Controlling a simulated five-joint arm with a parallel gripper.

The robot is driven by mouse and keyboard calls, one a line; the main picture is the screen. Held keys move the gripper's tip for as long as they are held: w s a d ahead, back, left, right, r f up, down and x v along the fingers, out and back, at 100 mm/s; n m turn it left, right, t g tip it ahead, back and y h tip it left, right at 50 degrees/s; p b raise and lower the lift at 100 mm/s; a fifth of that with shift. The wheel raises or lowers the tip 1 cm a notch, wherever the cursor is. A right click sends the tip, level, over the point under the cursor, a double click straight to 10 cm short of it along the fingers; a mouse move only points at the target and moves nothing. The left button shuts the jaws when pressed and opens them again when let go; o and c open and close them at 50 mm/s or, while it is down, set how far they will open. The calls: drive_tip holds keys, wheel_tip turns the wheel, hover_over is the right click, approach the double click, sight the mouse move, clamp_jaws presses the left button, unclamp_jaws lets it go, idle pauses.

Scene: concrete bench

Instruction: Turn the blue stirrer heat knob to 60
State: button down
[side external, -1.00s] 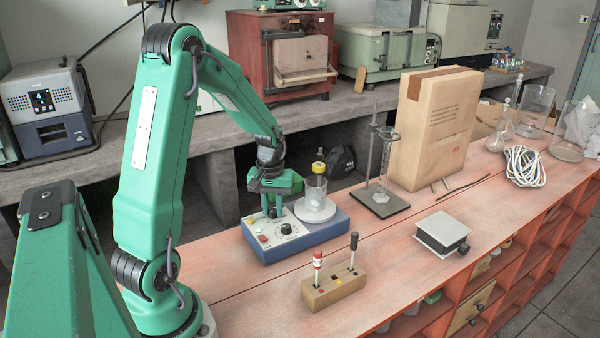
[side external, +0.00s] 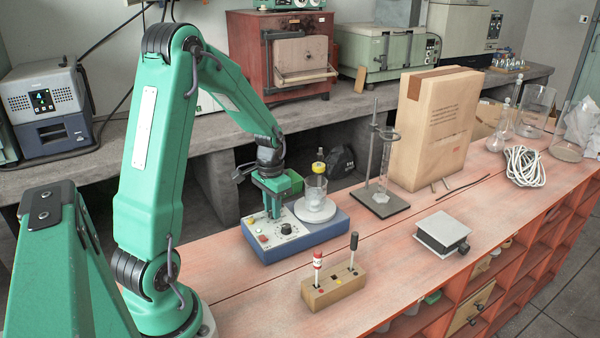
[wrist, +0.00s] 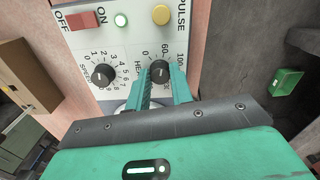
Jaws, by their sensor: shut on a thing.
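The blue stirrer (side external: 315,240) stands on the bench with its pale control panel facing the front left. My gripper (side external: 274,214) points down over the panel. In the wrist view, the dark heat knob (wrist: 160,72) sits between the two green fingers of my gripper (wrist: 161,84), which are shut on it. The printed 60 lies just above the knob and 100 to its upper right. The fingers cover part of the heat scale, and I cannot read the knob's pointer clearly. The speed knob (wrist: 103,75) is to the left, clear of the fingers.
A red switch (wrist: 80,20), a lit green lamp (wrist: 121,19) and a yellow pulse button (wrist: 161,14) are on the panel.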

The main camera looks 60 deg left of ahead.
drive_tip(key=shift+r+m, duration=0.1)
drive_tip(key=shift+m, duration=0.2)
drive_tip(key=c, duration=1.2)
unclamp_jaws()
drive_tip(key=shift+c, duration=0.2)
drive_tip(key=shift+r, duration=3.85)
drive_tip(key=shift+d+r, duration=0.1)
